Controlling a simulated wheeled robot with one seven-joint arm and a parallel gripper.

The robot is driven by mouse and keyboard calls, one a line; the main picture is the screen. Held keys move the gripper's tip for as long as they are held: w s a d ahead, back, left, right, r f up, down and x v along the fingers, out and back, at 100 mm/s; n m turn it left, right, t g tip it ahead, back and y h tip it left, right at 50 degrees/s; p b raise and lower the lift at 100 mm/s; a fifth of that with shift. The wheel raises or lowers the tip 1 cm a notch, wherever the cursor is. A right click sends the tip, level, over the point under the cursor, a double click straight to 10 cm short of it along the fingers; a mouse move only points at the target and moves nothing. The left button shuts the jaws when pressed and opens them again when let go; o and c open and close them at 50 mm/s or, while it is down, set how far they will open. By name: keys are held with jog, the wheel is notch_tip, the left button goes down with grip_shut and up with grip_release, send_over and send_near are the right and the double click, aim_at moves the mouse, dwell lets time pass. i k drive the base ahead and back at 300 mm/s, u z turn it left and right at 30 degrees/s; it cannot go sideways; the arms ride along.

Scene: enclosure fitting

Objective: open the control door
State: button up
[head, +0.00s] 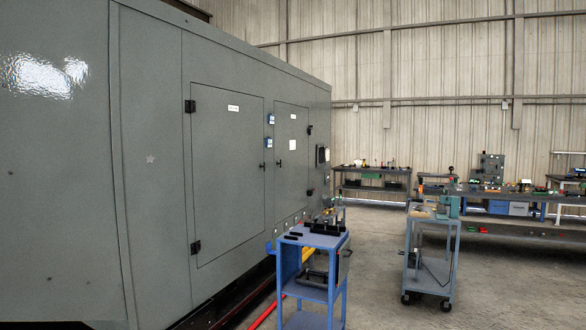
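A large grey enclosure (150,170) fills the left half of the head view. Its side has two shut doors. The wider near door (228,185) has black hinges on its left edge, a white label near the top and a small dark handle (263,165) at its right edge. The narrower far door (291,180) has hinges on its right edge, a white label, a pale plate and a small dark handle (278,163) at its left edge. The labels are too small to read, so I cannot tell which is the control door. My gripper is not in view.
A blue cart (320,240) with dark parts on top stands close to the enclosure, near the far door. A grey cart (432,255) stands to its right. Workbenches (500,228) line the back. Floor (375,285) between the carts is clear. A red bar (268,312) lies low beside the enclosure.

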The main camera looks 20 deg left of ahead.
aim_at(291, 126)
jog(key=z, duration=0.6)
jog(key=i, duration=12.35)
jog(key=u, duration=3)
